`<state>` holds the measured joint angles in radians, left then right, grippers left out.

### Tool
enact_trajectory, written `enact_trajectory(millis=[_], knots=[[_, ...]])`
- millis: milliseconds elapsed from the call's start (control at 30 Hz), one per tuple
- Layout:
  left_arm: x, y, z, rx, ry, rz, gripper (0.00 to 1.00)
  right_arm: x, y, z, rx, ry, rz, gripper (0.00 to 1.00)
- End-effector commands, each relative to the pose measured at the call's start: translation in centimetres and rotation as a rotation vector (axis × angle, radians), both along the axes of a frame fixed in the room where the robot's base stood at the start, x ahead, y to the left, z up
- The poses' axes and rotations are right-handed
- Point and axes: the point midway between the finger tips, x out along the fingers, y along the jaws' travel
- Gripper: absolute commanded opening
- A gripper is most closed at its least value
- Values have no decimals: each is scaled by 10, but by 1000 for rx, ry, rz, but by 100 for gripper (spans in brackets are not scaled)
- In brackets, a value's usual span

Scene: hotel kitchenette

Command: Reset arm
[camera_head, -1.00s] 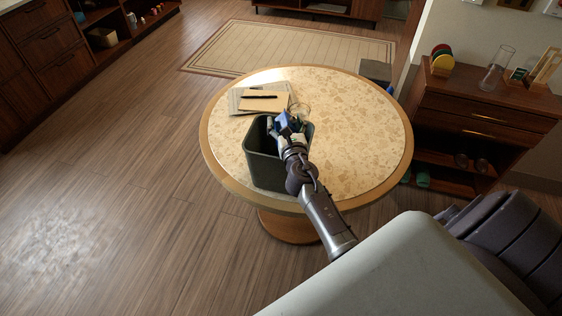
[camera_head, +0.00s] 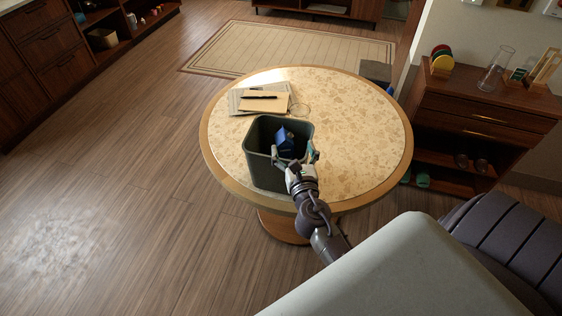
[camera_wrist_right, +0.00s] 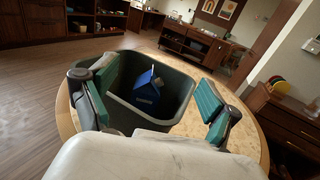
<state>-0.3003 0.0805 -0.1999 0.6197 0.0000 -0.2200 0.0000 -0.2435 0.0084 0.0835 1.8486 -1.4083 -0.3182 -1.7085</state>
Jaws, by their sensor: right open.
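My right gripper (camera_head: 294,157) is open and empty at the near right rim of a dark bin (camera_head: 263,173). The bin stands on the round table near its front left edge. A blue carton-like object (camera_head: 285,140) is inside the bin, apart from my fingers. In the right wrist view the green-padded fingers of my right gripper (camera_wrist_right: 152,100) are spread wide in front of the bin (camera_wrist_right: 122,84). The blue object (camera_wrist_right: 147,88) shows between them, inside the bin. My left gripper is not in view.
The round table (camera_head: 370,140) is clear on its right side. Papers with a pen (camera_head: 259,97) and a clear round glass item (camera_head: 299,110) lie behind the bin. A wooden cabinet (camera_head: 480,125) with a glass vase (camera_head: 496,69) stands at right.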

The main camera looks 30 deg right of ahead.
Motion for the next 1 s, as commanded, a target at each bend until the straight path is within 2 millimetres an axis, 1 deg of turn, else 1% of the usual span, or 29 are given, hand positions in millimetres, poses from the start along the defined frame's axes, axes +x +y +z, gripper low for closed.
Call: enact_trajectory(millis=[33,167,600,667,767,867,900,967,1000], knots=[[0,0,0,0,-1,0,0,-5,2,0,-1,1,0,88],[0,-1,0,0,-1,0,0,-11,5,1,1,-1,0,88],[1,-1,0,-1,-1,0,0,-12,5,1,1,-2,-1,88],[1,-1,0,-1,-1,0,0,-14,3,1,31,-11,-10,88],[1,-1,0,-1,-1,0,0,-25,-5,4,218,-68,-73,88],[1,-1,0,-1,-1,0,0,-51,-17,0,616,-176,-208,88],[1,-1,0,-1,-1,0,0,-64,-19,-6,816,-225,-283,88],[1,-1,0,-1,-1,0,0,-86,-15,-19,1126,-287,-410,88],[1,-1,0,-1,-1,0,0,-99,-9,-28,1306,-318,-499,88]])
